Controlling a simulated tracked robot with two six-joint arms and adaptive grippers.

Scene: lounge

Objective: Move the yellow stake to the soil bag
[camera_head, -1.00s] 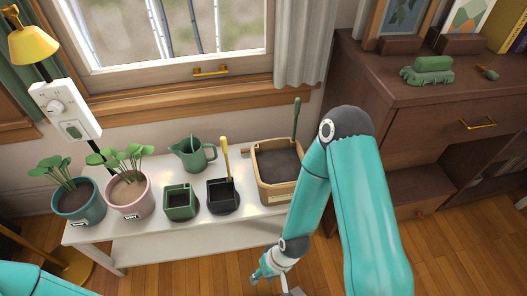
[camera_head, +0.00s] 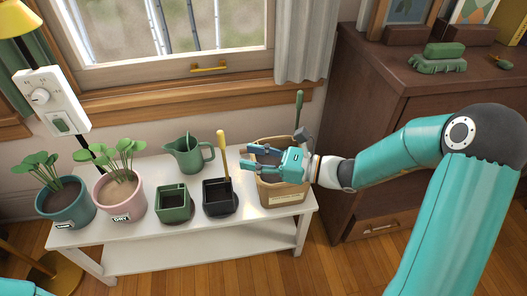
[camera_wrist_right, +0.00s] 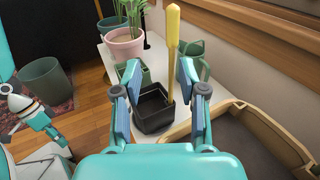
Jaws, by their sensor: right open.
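The yellow stake (camera_head: 222,150) stands upright in a small black square pot (camera_head: 220,208) on the white bench. My right gripper (camera_head: 250,157) is open and empty, just right of the stake, over the soil bag (camera_head: 285,198). In the right wrist view the stake (camera_wrist_right: 172,50) shows ahead, between the spread fingers (camera_wrist_right: 157,75) and apart from them. The open soil bag (camera_wrist_right: 270,115) with dark soil lies below right there. What looks like my left gripper (camera_wrist_right: 52,132) shows small at the left edge of the wrist view; its fingers are unclear.
A green square pot (camera_head: 174,205), a green watering can (camera_head: 190,157) and two potted plants stand left of the black pot. A green-handled tool (camera_head: 298,108) stands at the bag's back. The window wall is behind and a brown cabinet (camera_head: 370,150) is right.

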